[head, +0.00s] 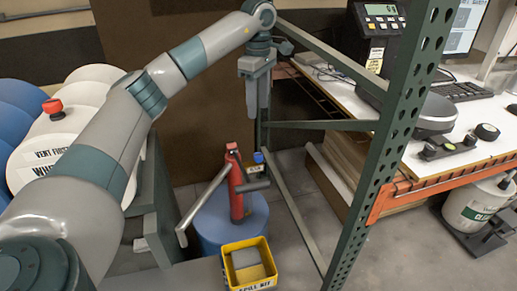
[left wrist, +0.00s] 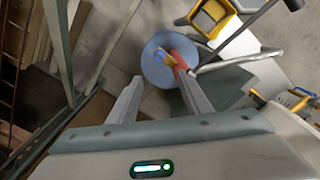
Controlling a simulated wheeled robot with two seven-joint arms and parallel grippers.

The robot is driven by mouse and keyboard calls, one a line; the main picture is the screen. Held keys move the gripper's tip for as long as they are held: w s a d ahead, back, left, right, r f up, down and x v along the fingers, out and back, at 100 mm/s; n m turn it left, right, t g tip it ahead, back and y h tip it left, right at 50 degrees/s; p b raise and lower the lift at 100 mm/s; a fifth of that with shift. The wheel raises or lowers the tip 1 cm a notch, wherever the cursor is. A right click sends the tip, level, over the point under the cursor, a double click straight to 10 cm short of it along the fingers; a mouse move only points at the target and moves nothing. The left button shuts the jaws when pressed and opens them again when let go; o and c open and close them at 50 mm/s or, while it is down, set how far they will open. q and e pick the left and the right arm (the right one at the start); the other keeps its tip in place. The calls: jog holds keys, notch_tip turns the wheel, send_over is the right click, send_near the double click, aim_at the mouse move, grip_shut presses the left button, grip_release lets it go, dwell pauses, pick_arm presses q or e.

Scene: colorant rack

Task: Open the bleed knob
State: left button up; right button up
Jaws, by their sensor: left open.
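A red knob (head: 53,107) sits on top of a white drum lying on its side (head: 45,140) at the left of the head view. The drum's label reads "VENT FIRST" and is partly covered by my left arm; I take this knob for the bleed knob. My left gripper (head: 252,100) hangs fingers down near the upper middle, well to the right of the knob. In the left wrist view my left gripper (left wrist: 158,95) is open, its fingers apart with nothing held. The red knob does not clearly show there. My right gripper is not in view.
A red hand pump (head: 236,185) stands on a blue drum (head: 255,220) below my left gripper. A yellow spill-kit bin (head: 248,263) is in front. A green perforated rack post (head: 385,150) and a white bench (head: 345,97) stand at right. Blue drums (head: 20,100) lie at far left.

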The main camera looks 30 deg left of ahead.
pick_arm(q)
jog(key=p, duration=0.2)
send_over(258, 154)
notch_tip(258, 154, down, 8)
notch_tip(258, 154, down, 9)
jog(key=shift+d+r+p, duration=0.1)
jog(key=shift+p, duration=0.55)
jog(key=shift+f, duration=0.35)
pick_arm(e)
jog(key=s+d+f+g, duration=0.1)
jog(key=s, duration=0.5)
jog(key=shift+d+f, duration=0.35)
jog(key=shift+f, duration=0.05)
pick_arm(q)
jog(key=c, duration=1.1)
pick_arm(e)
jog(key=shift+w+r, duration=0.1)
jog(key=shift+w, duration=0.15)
